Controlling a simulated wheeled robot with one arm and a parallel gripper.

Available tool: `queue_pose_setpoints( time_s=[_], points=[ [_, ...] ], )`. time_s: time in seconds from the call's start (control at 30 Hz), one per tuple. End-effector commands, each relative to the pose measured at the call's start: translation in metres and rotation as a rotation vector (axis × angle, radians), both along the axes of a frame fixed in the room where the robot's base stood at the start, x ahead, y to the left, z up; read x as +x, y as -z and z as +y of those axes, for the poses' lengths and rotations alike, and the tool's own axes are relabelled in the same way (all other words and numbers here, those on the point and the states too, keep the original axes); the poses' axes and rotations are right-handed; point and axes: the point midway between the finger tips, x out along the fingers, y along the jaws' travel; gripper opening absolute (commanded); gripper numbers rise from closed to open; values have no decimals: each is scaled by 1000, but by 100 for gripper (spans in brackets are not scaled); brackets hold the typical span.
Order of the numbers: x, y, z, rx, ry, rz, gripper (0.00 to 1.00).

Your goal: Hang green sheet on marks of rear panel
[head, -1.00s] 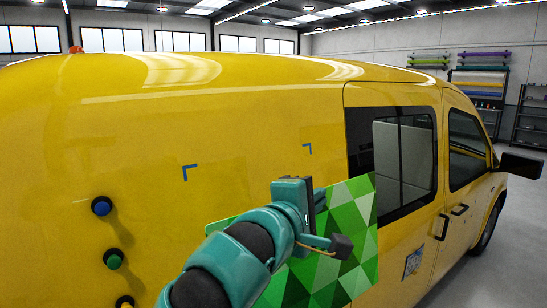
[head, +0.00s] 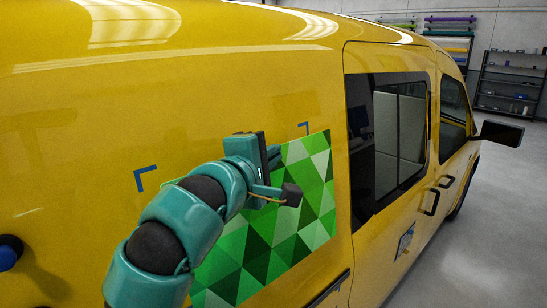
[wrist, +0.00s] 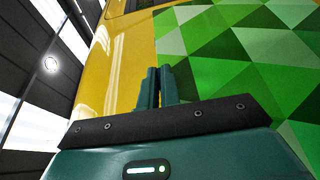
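The green sheet (head: 300,225), patterned in light and dark green triangles, is in front of the yellow rear panel (head: 80,130) of the van. It also fills the right of the wrist view (wrist: 240,60). My gripper (head: 268,152) is at its top edge, with the two fingers (wrist: 155,88) close together on that edge. Two blue corner marks are on the panel: the left mark (head: 141,179) and the right mark (head: 304,127). The sheet's top edge lies slightly below the marks, its top right corner right of the right mark. My arm hides its left part. I cannot tell whether it touches the panel.
A round blue knob (head: 9,252) sticks out from the panel at the far left. The van's dark side window (head: 395,130), door handles (head: 432,202) and side mirror (head: 500,133) are to the right. Shelves (head: 508,85) stand at the back wall, with open floor before them.

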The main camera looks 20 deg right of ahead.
Motion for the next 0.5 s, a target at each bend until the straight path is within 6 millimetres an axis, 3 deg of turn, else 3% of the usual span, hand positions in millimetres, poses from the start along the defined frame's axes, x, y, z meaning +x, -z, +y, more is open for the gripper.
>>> queue_pose_setpoints(
  time_s=[0.5],
  points=[
    [48, 10, 17, -2, 1, 1, 0]
  ],
)
